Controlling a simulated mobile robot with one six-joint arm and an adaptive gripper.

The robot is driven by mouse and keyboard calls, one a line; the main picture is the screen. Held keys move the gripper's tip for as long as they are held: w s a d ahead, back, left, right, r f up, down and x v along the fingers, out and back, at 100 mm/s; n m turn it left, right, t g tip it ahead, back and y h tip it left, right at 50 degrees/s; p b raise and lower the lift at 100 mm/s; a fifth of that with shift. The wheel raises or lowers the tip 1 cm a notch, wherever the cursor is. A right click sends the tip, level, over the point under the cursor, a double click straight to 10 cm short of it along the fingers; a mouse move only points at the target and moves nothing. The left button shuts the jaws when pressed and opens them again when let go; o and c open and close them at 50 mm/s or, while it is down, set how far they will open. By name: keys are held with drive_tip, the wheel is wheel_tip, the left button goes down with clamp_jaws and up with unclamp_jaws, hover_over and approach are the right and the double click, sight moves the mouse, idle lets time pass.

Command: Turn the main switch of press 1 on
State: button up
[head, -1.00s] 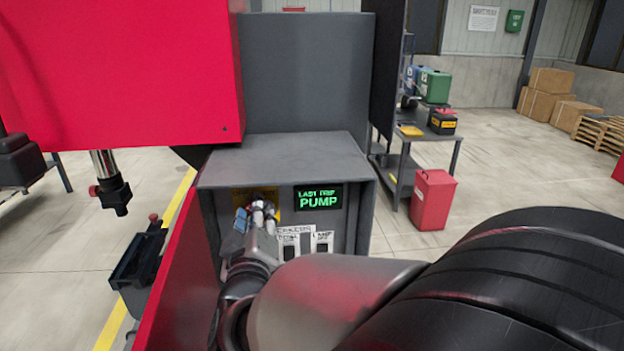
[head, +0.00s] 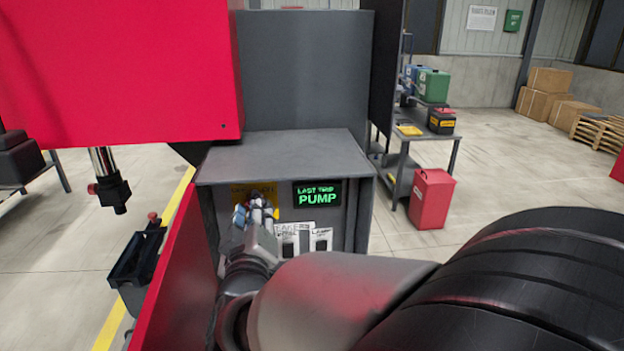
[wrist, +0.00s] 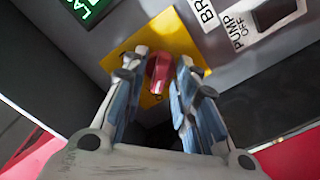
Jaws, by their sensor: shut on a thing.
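The main switch is a red handle (wrist: 160,72) on a yellow plate (wrist: 150,52), inside an open grey cabinet (head: 280,158). In the wrist view my gripper (wrist: 159,75) has one finger on each side of the red handle and is shut on it. In the head view my gripper (head: 258,208) reaches into the cabinet's left part and hides most of the handle. The top of the yellow plate (head: 240,191) shows behind the fingers. The handle's exact angle is hard to tell.
A lit display (head: 317,195) reading "LAST TRIP PUMP" sits right of the switch. Below it are two breakers, one of them the lamp breaker (head: 321,240). The red cabinet door (head: 180,270) stands open close on the left. A red bin (head: 432,198) stands at right.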

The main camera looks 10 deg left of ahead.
drive_tip(key=shift+d+m+b, duration=0.2)
drive_tip(key=shift+m+b, duration=6.25)
drive_tip(key=shift+m, duration=2.15)
drive_tip(key=shift+r, duration=0.1)
drive_tip(key=o, duration=0.6)
drive_tip(key=shift+o, duration=0.4)
drive_tip(key=shift+w, duration=0.15)
drive_tip(key=v, duration=1.2)
